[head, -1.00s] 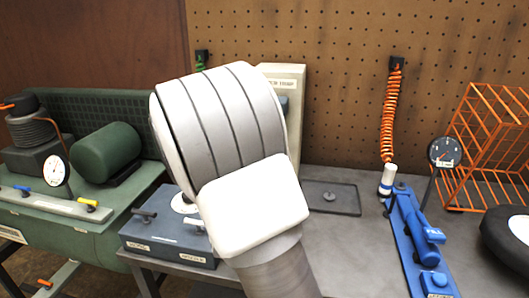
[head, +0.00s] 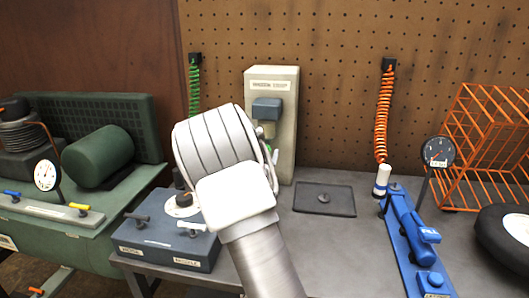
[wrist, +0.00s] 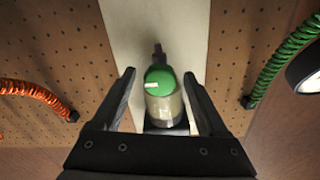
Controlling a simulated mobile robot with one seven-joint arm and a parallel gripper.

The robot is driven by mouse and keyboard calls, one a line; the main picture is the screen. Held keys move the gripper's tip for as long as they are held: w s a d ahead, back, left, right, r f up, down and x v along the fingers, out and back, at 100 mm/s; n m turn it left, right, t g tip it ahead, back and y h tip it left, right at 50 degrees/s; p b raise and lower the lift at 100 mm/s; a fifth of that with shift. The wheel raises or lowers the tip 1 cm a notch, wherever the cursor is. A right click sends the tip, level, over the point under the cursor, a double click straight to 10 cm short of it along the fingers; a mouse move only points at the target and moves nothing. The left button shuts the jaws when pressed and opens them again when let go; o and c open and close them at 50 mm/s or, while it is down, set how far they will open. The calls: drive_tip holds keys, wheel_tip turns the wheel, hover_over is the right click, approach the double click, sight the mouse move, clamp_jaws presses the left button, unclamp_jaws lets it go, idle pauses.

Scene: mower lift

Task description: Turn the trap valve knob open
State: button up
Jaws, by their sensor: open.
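The moisture trap is on a pale upright panel (head: 285,100) against the pegboard, with a blue-grey head (head: 267,108) above a clear bowl. My arm's white wrist covers most of its lower part in the head view. In the wrist view the green knob (wrist: 160,76) has a white mark on its left side and sits at the end of the clear bowl (wrist: 165,108). My gripper (wrist: 159,73) is open, one finger on each side of the knob and bowl. Gaps show between fingers and knob; contact cannot be seen.
A dark blue box (head: 165,240) with small T-handles stands on the bench beside my wrist. A green coiled hose (head: 194,95) hangs left of the panel, an orange one (head: 382,115) to the right. A flat dark tray (head: 324,199) lies on clear bench.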

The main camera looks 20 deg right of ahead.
drive_tip(key=shift+w+d, duration=0.25)
drive_tip(key=shift+w, duration=0.1)
clamp_jaws()
idle(0.4)
drive_tip(key=shift+n, duration=2.8)
unclamp_jaws()
